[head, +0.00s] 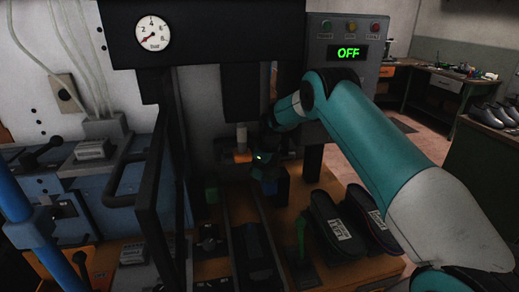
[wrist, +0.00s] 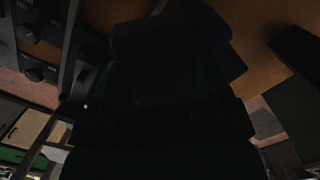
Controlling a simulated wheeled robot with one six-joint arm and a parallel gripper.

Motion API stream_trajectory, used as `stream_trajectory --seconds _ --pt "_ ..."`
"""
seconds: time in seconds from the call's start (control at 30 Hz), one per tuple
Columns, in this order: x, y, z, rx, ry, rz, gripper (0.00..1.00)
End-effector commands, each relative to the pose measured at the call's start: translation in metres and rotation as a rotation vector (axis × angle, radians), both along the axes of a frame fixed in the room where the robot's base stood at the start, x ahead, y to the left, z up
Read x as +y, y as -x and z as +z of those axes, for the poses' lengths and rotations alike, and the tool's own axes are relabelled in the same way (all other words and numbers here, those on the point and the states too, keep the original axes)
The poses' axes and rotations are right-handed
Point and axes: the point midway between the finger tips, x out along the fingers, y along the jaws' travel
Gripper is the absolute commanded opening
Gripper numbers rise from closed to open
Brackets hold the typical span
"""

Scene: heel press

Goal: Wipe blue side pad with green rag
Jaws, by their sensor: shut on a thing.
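My gripper (head: 268,172) is inside the press frame, pointing down. It is shut on a dark thing, which I take to be the green rag (wrist: 165,65); in the wrist view it is too dark to tell its colour or folds. The blue side pad (head: 283,183) shows as a dark blue patch just right of and below the gripper. A dark blue edge also shows at the top of the wrist view (wrist: 208,18). The gripper hides part of the pad, and I cannot tell whether rag and pad touch.
A dark green block (head: 211,191) stands left of the gripper. Black shoe soles with white labels (head: 342,229) lie at the right on the wooden table. A green lever (head: 301,238) stands before them. Black press posts (head: 166,200) rise at left. The control box (head: 346,52) reads OFF.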

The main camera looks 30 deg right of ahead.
Motion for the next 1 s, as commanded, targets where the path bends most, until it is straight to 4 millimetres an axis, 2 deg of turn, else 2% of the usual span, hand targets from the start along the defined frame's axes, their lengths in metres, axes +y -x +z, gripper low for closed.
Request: stream_trajectory --seconds 0.07,0.13,0.7,1.0 --pt "-0.001 0.001 0.006 0.0 -0.001 -0.005 0.47" --pt "-0.002 0.0 0.023 -0.002 0.0 -0.005 0.47" --pt "-0.012 0.003 0.074 0.0 0.0 -0.017 0.47" --pt "-0.015 0.004 0.082 0.0 0.0 -0.02 0.47"
